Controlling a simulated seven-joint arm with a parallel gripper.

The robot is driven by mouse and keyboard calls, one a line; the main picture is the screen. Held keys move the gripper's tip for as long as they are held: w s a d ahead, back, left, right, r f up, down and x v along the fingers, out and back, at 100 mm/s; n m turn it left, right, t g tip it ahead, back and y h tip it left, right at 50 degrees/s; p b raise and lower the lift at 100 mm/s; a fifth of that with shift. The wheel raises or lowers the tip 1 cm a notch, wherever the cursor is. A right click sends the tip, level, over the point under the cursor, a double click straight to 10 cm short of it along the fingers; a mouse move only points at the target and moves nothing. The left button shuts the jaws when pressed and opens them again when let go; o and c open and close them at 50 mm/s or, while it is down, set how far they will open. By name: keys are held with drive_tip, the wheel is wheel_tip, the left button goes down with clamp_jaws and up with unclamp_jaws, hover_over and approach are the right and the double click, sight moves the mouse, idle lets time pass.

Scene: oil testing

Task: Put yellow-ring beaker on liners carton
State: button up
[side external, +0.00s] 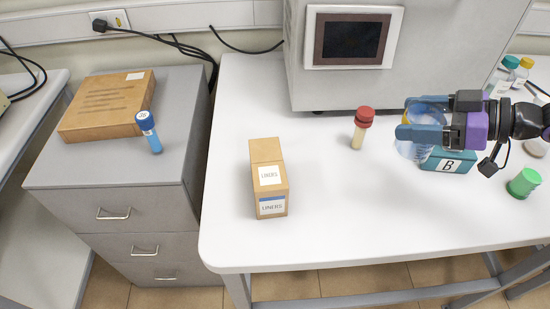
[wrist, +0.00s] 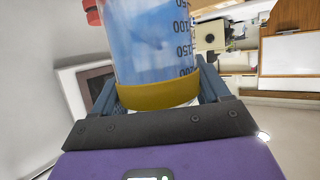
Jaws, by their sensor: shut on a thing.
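The yellow-ring beaker is clear with graduation marks and a yellow band, and holds something blue; it fills the middle of the wrist view (wrist: 155,50). In the side view the beaker (side external: 407,150) is partly hidden by my gripper (side external: 408,120), at the right of the white table. My gripper is shut on the beaker, with a finger on either side of it. Whether the beaker touches the table I cannot tell. The liners carton (side external: 268,180) is a small brown box standing at the left of the white table, well left of my gripper. Its top looks clear.
A red-capped tube (side external: 361,128) stands between the carton and my gripper. A teal box marked B (side external: 452,161) sits just beside the beaker, and a green-capped item (side external: 524,182) is farther right. A large grey machine (side external: 400,75) stands behind. The table's front middle is free.

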drive_tip(key=s+a+r, duration=0.4)
drive_tip(key=a+r, duration=0.1)
drive_tip(key=a, duration=0.3)
drive_tip(key=s+a+r, duration=0.3)
drive_tip(key=a+r, duration=0.2)
drive_tip(key=a, duration=0.2)
hover_over(262, 160)
drive_tip(key=shift+m+t, duration=0.4)
drive_tip(key=shift+f, duration=6.3)
drive_tip(key=shift+f, duration=0.15)
drive_tip(key=o, duration=1.1)
